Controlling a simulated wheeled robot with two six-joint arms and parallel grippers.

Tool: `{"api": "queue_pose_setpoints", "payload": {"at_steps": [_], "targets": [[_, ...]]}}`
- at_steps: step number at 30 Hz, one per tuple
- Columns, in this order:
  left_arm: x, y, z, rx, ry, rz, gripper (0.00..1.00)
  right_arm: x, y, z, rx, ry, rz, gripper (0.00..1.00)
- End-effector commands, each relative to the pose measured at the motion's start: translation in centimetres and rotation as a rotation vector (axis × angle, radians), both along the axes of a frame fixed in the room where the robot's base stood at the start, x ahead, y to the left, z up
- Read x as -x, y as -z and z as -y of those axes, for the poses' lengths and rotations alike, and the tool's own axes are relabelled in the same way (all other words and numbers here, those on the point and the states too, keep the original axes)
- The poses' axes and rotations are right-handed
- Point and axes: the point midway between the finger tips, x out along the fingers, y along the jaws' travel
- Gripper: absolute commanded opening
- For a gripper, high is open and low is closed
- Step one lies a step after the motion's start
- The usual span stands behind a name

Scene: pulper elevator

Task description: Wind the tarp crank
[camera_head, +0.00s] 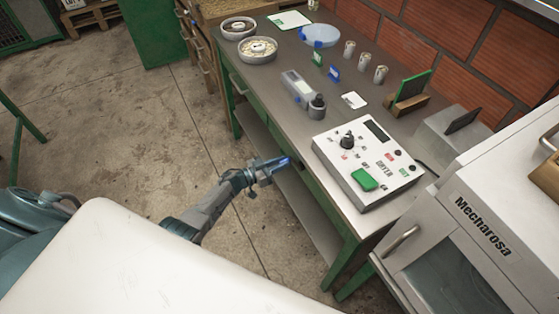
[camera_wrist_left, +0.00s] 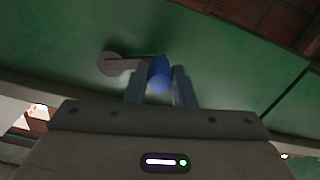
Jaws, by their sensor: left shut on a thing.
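My left gripper (camera_head: 271,168) reaches to the green front edge of the workbench, below its top. In the left wrist view the left gripper (camera_wrist_left: 160,74) is shut on the blue handle (camera_wrist_left: 158,79) of a crank. The handle sits between the two fingers. The crank's grey round hub (camera_wrist_left: 114,63) is on a green panel to the left of the fingers, and a thin arm runs from it toward the handle. In the head view the crank is not clearly seen; blue shows at the fingertips. My right gripper is not in view. No tarp can be made out.
The workbench (camera_head: 277,80) holds a white control box (camera_head: 350,185) with a green button, a grey device (camera_head: 303,92), round trays (camera_head: 258,50) and several small cups. A white Mecharosa machine (camera_head: 480,215) stands at the right. The concrete floor (camera_head: 120,130) left of the bench is clear.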

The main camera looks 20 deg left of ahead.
Motion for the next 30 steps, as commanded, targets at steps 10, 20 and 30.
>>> {"api": "queue_pose_setpoints", "payload": {"at_steps": [10, 20, 30], "targets": [[0.27, 0.95, 0.27, 0.123, 0.0, -0.099, 0.0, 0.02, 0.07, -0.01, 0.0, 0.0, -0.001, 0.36], [0.35, 1.14, 0.37, 0.152, 0.0, -0.121, 0.0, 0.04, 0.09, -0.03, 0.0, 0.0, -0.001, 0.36], [0.39, 1.19, 0.41, 0.152, 0.0, -0.121, 0.37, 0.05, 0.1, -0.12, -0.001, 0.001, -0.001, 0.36]]}}
